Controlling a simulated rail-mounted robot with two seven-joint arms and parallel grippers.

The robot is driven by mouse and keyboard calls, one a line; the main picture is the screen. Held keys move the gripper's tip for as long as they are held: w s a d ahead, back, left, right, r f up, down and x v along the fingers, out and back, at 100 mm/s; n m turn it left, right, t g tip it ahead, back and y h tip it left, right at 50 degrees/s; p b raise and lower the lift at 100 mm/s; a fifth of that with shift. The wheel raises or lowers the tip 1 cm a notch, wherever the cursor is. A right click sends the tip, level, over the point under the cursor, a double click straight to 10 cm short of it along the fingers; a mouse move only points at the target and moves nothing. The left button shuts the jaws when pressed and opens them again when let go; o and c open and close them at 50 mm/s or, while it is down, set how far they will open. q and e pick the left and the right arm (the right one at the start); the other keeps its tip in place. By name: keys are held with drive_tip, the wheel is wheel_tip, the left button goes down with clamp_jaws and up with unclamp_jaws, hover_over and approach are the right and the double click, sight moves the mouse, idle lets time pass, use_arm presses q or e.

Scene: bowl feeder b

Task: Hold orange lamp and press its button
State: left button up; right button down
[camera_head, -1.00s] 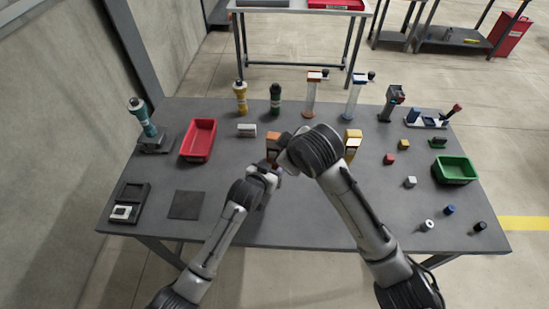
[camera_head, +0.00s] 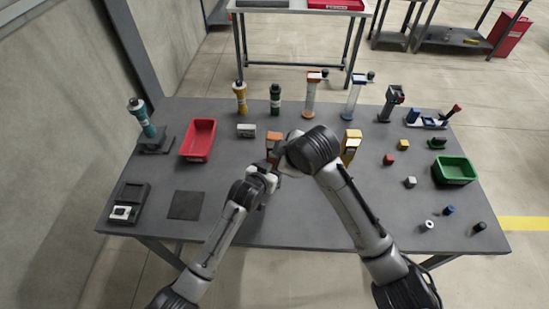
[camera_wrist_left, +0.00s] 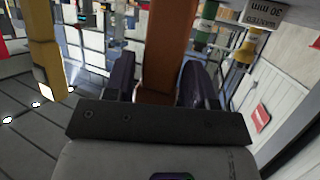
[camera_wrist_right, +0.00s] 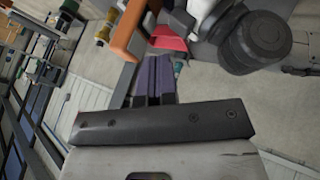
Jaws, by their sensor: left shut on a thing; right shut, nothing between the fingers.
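The orange lamp (camera_head: 273,139) is near the middle of the table in the head view, partly hidden by my arms. In the left wrist view the orange body (camera_wrist_left: 168,45) runs between the two fingers of my left gripper (camera_wrist_left: 162,85), which is shut on it. My right gripper (camera_wrist_right: 156,75) is shut and empty. In the right wrist view its fingertips are close to the orange lamp (camera_wrist_right: 128,35), with the lamp to the upper left. I cannot tell whether they touch it. The lamp's button is not clearly visible.
A yellow lamp-like block (camera_head: 351,146) stands to the right. A red bin (camera_head: 198,140) is at the left, a green bin (camera_head: 455,170) at the right. Several bottles and dispensers line the back.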

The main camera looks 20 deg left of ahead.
drive_tip(key=x, duration=0.9)
use_arm(q)
clamp_jaws()
use_arm(e)
drive_tip(key=shift+w, duration=0.95)
drive_tip(key=shift+r, duration=0.15)
drive_tip(key=v, duration=1)
